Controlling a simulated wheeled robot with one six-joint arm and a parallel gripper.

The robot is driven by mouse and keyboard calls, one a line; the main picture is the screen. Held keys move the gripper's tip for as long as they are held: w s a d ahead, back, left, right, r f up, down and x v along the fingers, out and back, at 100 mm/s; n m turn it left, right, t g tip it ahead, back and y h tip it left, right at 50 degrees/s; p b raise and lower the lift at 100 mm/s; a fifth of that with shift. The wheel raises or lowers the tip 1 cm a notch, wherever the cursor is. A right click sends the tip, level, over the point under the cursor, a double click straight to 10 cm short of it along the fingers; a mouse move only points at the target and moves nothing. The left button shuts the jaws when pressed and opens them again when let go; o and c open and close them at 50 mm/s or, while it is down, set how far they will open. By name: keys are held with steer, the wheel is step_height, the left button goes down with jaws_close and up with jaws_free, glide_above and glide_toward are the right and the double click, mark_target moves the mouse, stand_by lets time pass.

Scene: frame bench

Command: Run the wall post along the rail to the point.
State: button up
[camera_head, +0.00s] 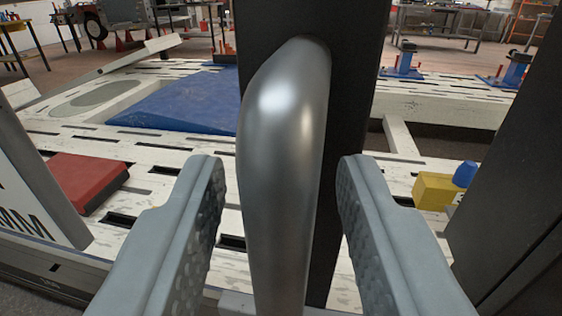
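The wall post (355,60) is a dark upright that rises out of the top of the view. A thick silver bar handle (285,150) is fixed to it and bends into the post near the top. My gripper (280,175) is open, with one grey padded finger on each side of the handle. A gap shows between the handle and each finger, smaller on the left. The post's foot is out of view, and I cannot pick out the rail or the point for certain.
A white slotted bench (420,105) spreads behind the post, with a blue plate (190,105) on it. A red block (88,180) lies at left by a white lettered panel (30,190). A yellow block with a blue knob (433,190) is at right, beside a dark upright panel (520,170).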

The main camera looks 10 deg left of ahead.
jaws_close()
steer(key=shift+a, duration=0.1)
steer(key=w+a, duration=0.1)
steer(key=a, duration=2.9)
jaws_free()
steer(key=s+d, duration=0.3)
steer(key=s, duration=1.4)
